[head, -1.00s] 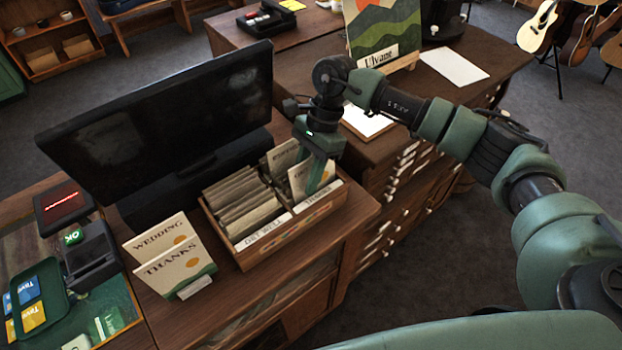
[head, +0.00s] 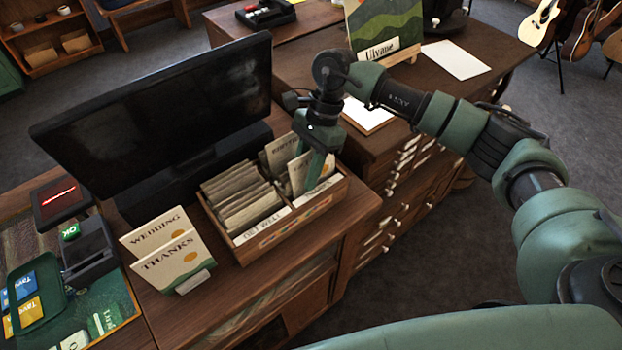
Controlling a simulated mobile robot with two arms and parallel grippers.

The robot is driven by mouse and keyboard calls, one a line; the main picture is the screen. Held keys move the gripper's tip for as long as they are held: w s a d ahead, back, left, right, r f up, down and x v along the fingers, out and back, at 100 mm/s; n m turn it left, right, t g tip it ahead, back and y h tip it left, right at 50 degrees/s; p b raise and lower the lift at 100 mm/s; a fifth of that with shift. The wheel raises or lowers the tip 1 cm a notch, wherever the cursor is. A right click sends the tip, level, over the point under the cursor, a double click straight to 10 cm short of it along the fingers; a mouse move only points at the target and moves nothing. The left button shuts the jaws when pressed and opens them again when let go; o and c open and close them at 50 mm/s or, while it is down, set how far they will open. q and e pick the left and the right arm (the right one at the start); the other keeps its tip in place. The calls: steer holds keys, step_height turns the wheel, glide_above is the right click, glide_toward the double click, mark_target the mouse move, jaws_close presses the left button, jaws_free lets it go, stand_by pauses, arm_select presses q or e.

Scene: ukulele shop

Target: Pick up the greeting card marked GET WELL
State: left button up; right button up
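A wooden card box (head: 243,254) stands on the counter. Its left compartment holds a packed row of cards (head: 237,196) behind a front label that seems to read GET WELL (head: 263,228). The right compartment holds fewer cards, among them a cream card with an orange spot (head: 298,174) and one behind it (head: 281,152). The lettering on single cards is too small to read surely. My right gripper (head: 317,172) points down into the right compartment, by the cream card. Its fingers partly hide each other and the card, so its grip is unclear. My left gripper is out of view.
A black monitor (head: 160,115) stands close behind the box. WEDDING and THANKS cards (head: 172,262) stand on a holder to its left. A card terminal (head: 88,248) and green tray (head: 38,300) are further left. A drawer cabinet (head: 400,190) adjoins on the right.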

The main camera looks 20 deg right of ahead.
steer(key=shift+c, duration=0.3)
jaws_close()
stand_by(0.3)
